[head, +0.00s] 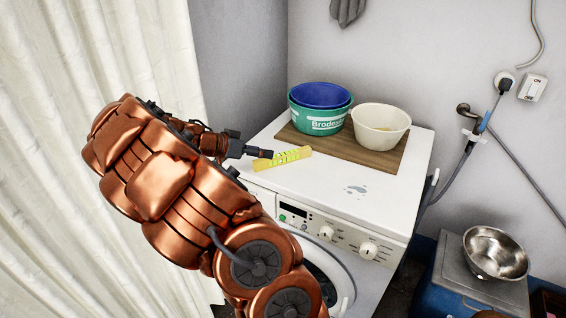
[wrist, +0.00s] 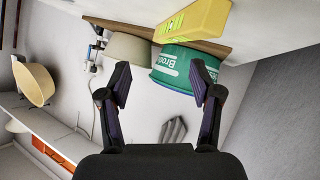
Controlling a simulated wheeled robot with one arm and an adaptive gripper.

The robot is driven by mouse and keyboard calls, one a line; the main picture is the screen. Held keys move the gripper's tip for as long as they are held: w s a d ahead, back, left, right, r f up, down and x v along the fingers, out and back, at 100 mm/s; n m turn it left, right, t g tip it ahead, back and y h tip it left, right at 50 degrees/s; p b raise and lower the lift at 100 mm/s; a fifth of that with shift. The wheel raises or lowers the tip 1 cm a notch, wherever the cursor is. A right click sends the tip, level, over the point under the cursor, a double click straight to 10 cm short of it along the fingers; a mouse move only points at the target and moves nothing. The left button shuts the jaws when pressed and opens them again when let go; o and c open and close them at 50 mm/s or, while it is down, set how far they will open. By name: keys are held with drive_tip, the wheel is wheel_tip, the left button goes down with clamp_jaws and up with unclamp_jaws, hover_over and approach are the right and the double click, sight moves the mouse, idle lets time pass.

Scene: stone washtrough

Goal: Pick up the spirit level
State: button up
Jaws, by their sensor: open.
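The yellow spirit level (head: 283,158) lies on the white top of the washing machine, near its left side and in front of the wooden board. In the wrist view the spirit level (wrist: 193,20) shows at the top, beyond the fingertips. My gripper (head: 262,152) is beside the spirit level's left part in the head view. In the wrist view my gripper (wrist: 160,85) is open, with its two dark fingers apart and nothing between them. I cannot tell from these views whether a finger touches the level.
A wooden board (head: 375,152) behind the level holds a green tub (head: 318,122) with a blue basin (head: 320,95) in it, and a cream bowl (head: 380,128). The front right of the machine top (head: 385,200) is clear but for a small grey puddle. A curtain (head: 60,200) hangs at left.

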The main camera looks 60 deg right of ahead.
sight(279, 155)
drive_tip(key=shift+w+d+f+m, duration=0.3)
drive_tip(key=shift+w+d+f, duration=0.4)
drive_tip(key=shift+d+f, duration=0.3)
drive_tip(key=shift+p+x, duration=0.5)
drive_tip(key=shift+x, duration=1.2)
drive_tip(key=shift+p+x, duration=0.65)
drive_tip(key=shift+x, duration=1.55)
drive_tip(key=shift+r, duration=0.1)
clamp_jaws()
